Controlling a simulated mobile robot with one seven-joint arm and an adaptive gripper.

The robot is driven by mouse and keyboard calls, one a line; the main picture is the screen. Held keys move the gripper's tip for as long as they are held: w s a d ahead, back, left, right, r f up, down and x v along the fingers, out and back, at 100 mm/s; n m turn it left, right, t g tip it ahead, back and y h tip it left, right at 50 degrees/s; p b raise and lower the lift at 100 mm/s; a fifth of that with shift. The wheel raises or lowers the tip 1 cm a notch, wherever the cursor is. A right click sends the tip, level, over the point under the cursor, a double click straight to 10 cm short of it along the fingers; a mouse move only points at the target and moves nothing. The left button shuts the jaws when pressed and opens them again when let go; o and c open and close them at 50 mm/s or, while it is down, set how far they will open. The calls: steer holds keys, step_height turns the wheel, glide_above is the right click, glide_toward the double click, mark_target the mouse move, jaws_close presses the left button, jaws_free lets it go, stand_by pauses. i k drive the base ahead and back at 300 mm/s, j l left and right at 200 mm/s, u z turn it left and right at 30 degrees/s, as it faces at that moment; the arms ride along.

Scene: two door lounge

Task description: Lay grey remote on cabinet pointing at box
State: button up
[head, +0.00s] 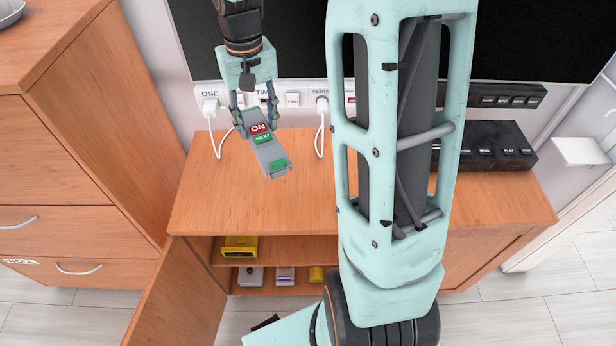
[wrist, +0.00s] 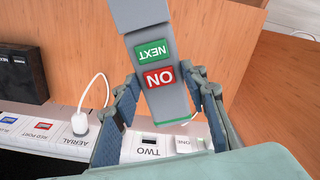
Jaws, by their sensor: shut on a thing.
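A grey remote (head: 266,146) with a red ON button and a green NEXT button is in my gripper (head: 252,113). My gripper is shut on its ON end, above the wooden cabinet (head: 215,190). The remote's other end points toward the cabinet's front, down and right in the head view. In the wrist view the remote (wrist: 158,92) stands between the two fingers (wrist: 168,100). A black box (head: 488,146) with a row of labelled buttons sits on the cabinet's right part, against the wall. My arm hides the middle of the cabinet top.
A labelled socket strip (head: 292,98) with white plugs and cables runs along the wall behind. A dark screen hangs above it. A tall wooden drawer unit (head: 75,150) stands at left. The cabinet's left door is open, showing several small items inside.

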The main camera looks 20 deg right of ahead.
mark_target(300, 199)
steer(key=j+z, duration=0.1)
steer(key=z, duration=0.65)
steer(key=k+j, duration=0.3)
steer(key=k+j+z, duration=0.05)
steer(key=k, duration=0.05)
